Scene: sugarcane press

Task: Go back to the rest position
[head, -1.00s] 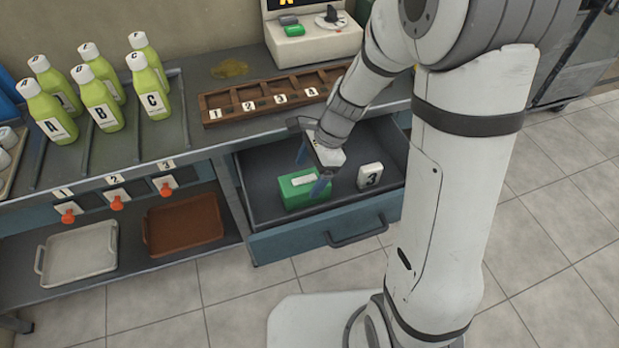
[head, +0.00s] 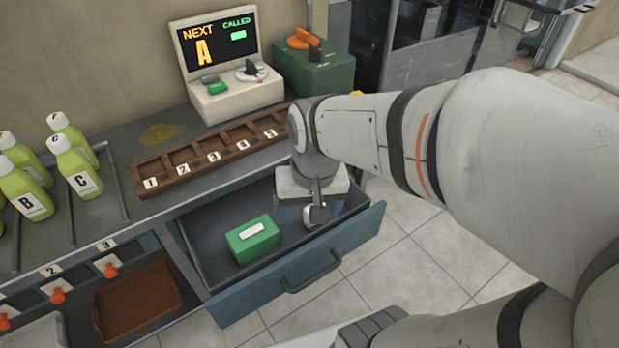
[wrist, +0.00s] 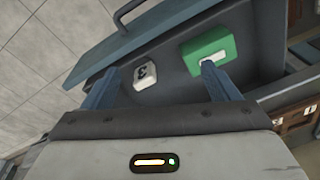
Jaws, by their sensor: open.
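My gripper (wrist: 160,67) is open in the wrist view, its two blue fingers apart with nothing held between them. In the head view the gripper's body (head: 311,182) hangs over the right part of the open drawer (head: 207,226), and its fingertips are hidden there. A green box (head: 252,240) with a white label lies in the drawer; it also shows in the wrist view (wrist: 195,56). I cannot tell whether the fingers touch either one.
A brown slotted rack (head: 212,149) with numbered places stands on the counter behind the drawer. A screen unit (head: 220,60) reads NEXT A, with a green machine (head: 318,76) beside it. Green bottles (head: 76,165) stand at left. A brown tray (head: 137,303) is on the low shelf.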

